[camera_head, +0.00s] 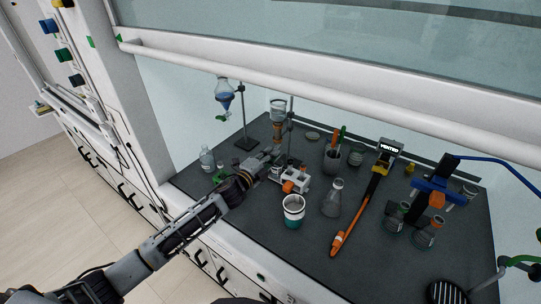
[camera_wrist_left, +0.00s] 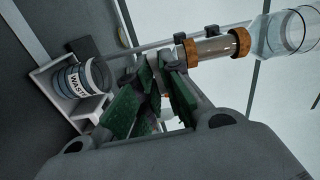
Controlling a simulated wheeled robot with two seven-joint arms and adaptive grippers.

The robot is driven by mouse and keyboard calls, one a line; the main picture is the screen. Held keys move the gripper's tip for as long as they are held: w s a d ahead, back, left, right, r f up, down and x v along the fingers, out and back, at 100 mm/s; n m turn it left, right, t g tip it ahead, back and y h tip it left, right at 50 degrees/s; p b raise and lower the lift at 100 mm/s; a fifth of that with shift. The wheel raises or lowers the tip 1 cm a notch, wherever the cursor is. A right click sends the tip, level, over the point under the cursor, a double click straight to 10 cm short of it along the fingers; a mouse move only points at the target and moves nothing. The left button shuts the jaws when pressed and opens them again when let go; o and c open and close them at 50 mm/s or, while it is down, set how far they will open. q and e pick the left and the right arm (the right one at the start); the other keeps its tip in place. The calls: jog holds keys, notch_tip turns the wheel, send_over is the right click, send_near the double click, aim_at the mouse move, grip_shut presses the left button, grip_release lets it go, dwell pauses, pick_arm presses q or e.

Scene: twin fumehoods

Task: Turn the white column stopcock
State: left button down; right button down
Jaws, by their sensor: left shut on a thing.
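The glass column (camera_head: 277,131) stands upright at the back left of the dark bench, with a clear reservoir on top and brown bands. In the left wrist view the column (camera_wrist_left: 213,47) runs in from the right, with its reservoir (camera_wrist_left: 285,35) at the upper right. My left gripper (camera_head: 272,156) is at the lower end of the column. In the left wrist view its green-padded fingers (camera_wrist_left: 157,85) are closed around the stopcock area. The fingers mostly hide the white stopcock, and its angle cannot be told. My right gripper is not in view.
A jar marked WASTE (camera_wrist_left: 75,82) stands in a white holder close to my fingers. A separating funnel (camera_head: 224,92) hangs on a stand to the left. A beaker (camera_head: 293,211), an Erlenmeyer flask (camera_head: 333,198) and an orange-handled tool (camera_head: 344,238) stand or lie nearer the front.

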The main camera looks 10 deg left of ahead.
pick_arm(q)
jog(key=shift+m, duration=0.4)
jog(key=c, duration=1.6)
grip_release()
jog(key=shift+o, duration=0.2)
jog(key=shift+s, duration=0.1)
jog(key=shift+s+a, duration=0.1)
jog(key=v, duration=1.1)
jog(key=shift+s, duration=0.25)
jog(key=shift+f, duration=0.1)
jog(key=shift+a, duration=0.1)
